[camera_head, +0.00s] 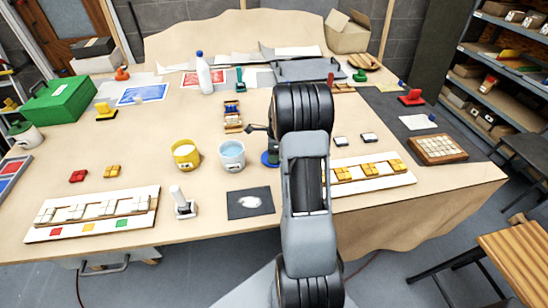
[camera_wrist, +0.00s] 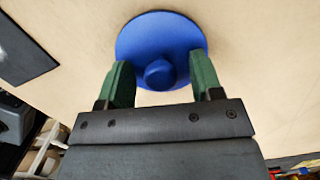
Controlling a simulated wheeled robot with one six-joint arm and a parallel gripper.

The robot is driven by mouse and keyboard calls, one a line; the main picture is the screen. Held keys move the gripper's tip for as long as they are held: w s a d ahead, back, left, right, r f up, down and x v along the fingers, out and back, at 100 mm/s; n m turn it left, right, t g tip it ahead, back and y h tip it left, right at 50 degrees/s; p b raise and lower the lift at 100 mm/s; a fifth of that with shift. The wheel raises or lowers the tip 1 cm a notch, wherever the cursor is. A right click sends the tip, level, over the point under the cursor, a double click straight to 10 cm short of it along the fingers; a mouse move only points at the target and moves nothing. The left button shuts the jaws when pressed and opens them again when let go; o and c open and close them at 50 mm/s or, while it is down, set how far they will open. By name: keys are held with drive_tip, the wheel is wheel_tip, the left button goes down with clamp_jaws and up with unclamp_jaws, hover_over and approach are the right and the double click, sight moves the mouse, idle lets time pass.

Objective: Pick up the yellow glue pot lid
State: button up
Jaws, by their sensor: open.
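A blue round lid with a central knob (camera_wrist: 160,72) lies on the table in the wrist view. Its edge also shows in the head view (camera_head: 269,159), partly hidden by my arm. My gripper (camera_wrist: 162,66) is open, its two green fingers on either side of the knob with gaps between; I cannot tell its exact height above the lid. A yellow pot (camera_head: 186,155) stands uncovered with white contents. I cannot make out a yellow lid for certain; a yellow knobbed object (camera_head: 106,111) stands at the back left.
A pale blue pot (camera_head: 232,156) stands open close left of the blue lid. A dark sheet (camera_head: 250,203) and a white-handled tool (camera_head: 184,203) are nearer the front. Mosaic panels (camera_head: 90,232) lie at both sides. A white bottle (camera_head: 204,73) stands behind.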

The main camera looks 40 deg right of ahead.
drive_tip(key=c, duration=1)
drive_tip(key=shift+o, duration=0.2)
drive_tip(key=shift+r, duration=0.1)
